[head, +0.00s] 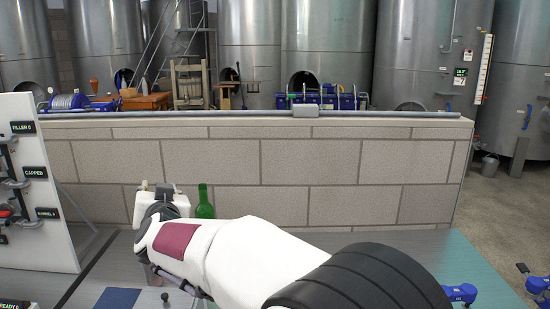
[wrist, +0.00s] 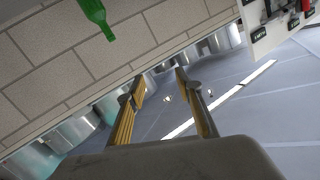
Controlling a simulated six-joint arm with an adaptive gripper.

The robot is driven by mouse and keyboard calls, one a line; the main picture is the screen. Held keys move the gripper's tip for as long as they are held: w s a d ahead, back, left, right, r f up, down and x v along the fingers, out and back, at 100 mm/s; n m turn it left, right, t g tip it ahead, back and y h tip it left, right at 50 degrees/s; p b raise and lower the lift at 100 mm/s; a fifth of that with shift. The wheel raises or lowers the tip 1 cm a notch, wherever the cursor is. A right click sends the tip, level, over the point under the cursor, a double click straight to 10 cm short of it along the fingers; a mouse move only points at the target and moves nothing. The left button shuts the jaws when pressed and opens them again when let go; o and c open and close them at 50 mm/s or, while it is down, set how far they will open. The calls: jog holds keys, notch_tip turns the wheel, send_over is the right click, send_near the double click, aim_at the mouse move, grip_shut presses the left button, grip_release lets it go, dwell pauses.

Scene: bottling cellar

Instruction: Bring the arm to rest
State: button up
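My arm reaches across the bench (head: 440,250) toward the left in the head view, and its own links hide the gripper's fingers there. In the wrist view, my gripper (wrist: 160,85) shows two yellow-padded fingers spread apart, with nothing between them. A green bottle (head: 205,203) stands just right of my wrist in the head view, its lower part hidden by the arm. The green bottle also shows at the top left of the wrist view (wrist: 95,12), clear of the fingers.
A low block wall (head: 330,165) runs behind the bench. A white panel (head: 45,190) with labels and tools stands at the left. A blue square (head: 117,298) lies at the front left. Blue objects (head: 460,293) sit at the right front. Steel tanks (head: 330,45) stand beyond the wall.

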jog(key=s+d+g, duration=0.1)
jog(key=s+d, duration=0.3)
jog(key=d, duration=0.3)
jog(key=s+d+n+g, duration=0.1)
jog(key=s+d+g, duration=0.1)
jog(key=s+d, duration=0.45)
jog(key=s+d+g, duration=0.1)
jog(key=s+d, duration=0.2)
jog(key=d, duration=0.6)
jog(key=s+d+f+g+h, duration=0.1)
jog(key=s+d+f+h, duration=0.1)
jog(key=s+d+f, duration=0.3)
jog(key=s+d+f+m+g+h, duration=0.1)
jog(key=s+d+f+g+h, duration=0.1)
jog(key=s+d+f, duration=0.3)
jog(key=s+d+f+m+g+h, duration=0.1)
jog(key=s+d+f, duration=0.4)
jog(key=s+d, duration=0.6)
jog(key=s+g+h, duration=0.1)
jog(key=s, duration=0.4)
jog(key=shift+s+d, duration=0.15)
jog(key=shift+s, duration=0.1)
